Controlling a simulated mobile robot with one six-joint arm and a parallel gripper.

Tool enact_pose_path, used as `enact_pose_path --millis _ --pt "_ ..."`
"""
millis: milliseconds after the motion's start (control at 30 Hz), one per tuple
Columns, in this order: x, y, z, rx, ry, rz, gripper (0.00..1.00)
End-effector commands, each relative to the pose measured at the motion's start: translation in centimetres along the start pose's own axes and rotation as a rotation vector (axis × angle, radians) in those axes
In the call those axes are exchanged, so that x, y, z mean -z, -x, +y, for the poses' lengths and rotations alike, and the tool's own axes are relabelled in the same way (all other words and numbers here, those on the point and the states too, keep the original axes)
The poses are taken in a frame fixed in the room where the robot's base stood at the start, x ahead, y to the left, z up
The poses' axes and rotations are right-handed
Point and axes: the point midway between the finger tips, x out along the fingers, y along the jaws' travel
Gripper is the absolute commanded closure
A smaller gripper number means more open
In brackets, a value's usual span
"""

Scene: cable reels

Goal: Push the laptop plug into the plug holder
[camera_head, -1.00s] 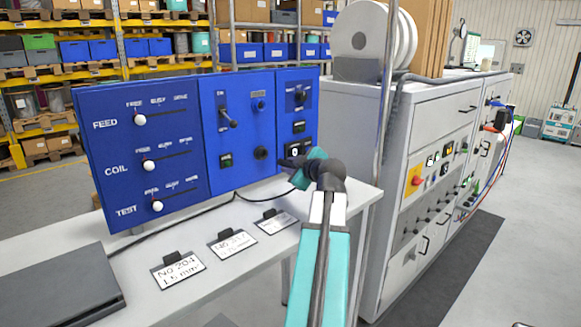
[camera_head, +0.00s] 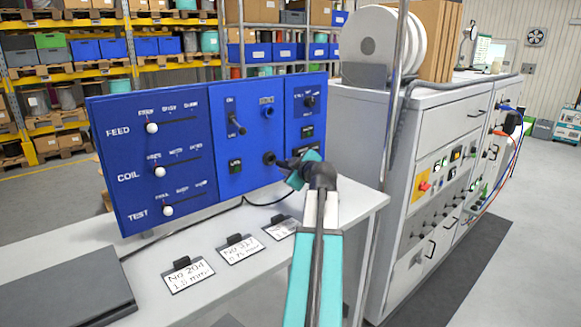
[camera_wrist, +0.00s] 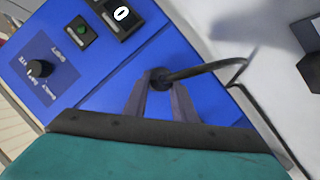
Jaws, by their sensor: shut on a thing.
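My gripper (camera_head: 285,164) is shut on the black laptop plug (camera_wrist: 160,76), with the plug between its two grey fingertips in the wrist view. A black cable leaves the plug toward the right there. The plug holder (camera_head: 269,158) is a round black socket low on the blue panel's middle section. In the head view the plug end is just right of the holder, very close to it. I cannot tell whether they touch. In the wrist view the holder is not distinct behind the plug and fingers.
The blue panel (camera_head: 230,105) stands on a light table (camera_head: 255,290) with several label cards in front. A dark flat slab like a closed laptop (camera_head: 70,290) lies at lower left. A grey cabinet (camera_head: 365,130) and a metal pole stand close on the right.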

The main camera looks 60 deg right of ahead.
Motion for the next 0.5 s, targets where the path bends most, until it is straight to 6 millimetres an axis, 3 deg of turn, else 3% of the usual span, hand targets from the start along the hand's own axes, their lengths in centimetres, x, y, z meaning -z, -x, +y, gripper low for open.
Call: enact_pose_path --millis 500 --pt "0.7 -1.6 0.0 0.0 0.0 0.0 1.0"
